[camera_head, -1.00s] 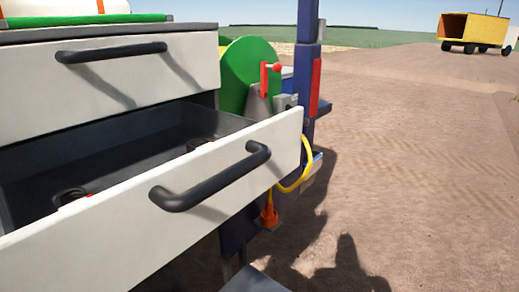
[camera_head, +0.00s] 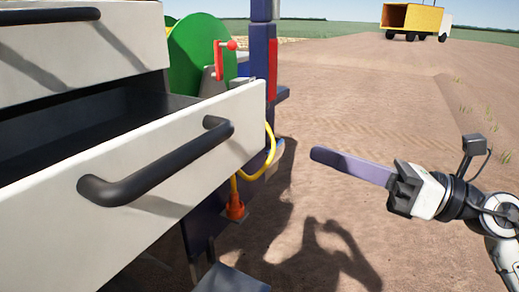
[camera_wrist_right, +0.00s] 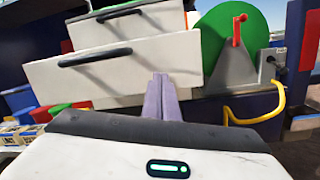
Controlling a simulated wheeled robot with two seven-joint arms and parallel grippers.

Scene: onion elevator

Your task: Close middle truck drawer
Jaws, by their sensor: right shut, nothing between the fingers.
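The middle drawer (camera_head: 95,205) has a white front with a black bar handle (camera_head: 160,165) and stands pulled open in the head view, its dark inside showing. In the right wrist view the white drawer front (camera_wrist_right: 110,82) shows with its handle (camera_wrist_right: 95,57) ahead and to the left of the fingers. My right gripper (camera_head: 325,156) is shut and empty, its purple fingers together and pointing left toward the drawer. It is apart from the drawer, to its right. My left gripper is not in view.
The upper drawer (camera_head: 80,45) looks closed. A green disc (camera_head: 195,50) with a red crank (camera_head: 220,55), a blue post (camera_head: 262,80) and a yellow cable (camera_head: 262,165) sit beside the drawers. A yellow truck (camera_head: 412,20) is far off. The dirt ground on the right is open.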

